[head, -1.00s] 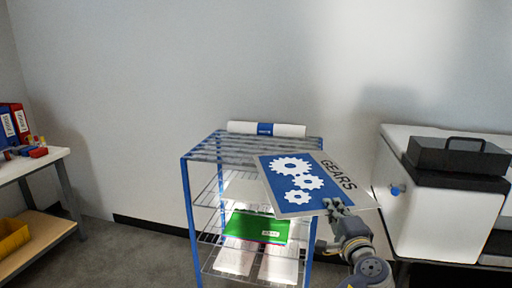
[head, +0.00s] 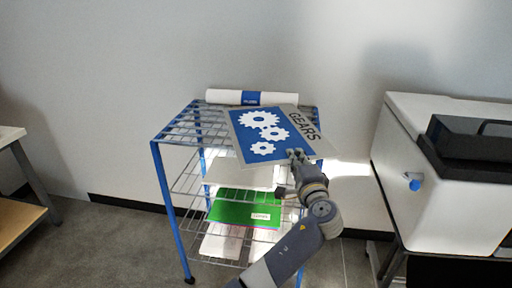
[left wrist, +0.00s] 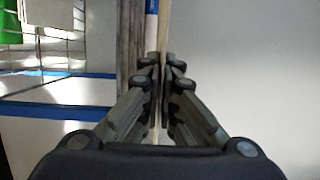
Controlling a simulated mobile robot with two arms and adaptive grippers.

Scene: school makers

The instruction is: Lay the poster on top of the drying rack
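The poster (head: 262,133) is a stiff sheet with white gears on blue and the word GEARS on a grey strip. In the head view it overlaps the right part of the top of the blue-framed drying rack (head: 188,125). I cannot tell whether it touches the rack. My left gripper (head: 297,157) is shut on the poster's near right edge. In the left wrist view the fingers (left wrist: 160,75) pinch the thin poster (left wrist: 164,28), seen edge-on. My right gripper is not in view.
A white roll with a blue band (head: 225,96) lies along the back of the rack top. A green packet (head: 240,212) and white sheets fill lower shelves. A white machine (head: 405,165) with a black top part stands to the right. A table (head: 10,135) is at the left.

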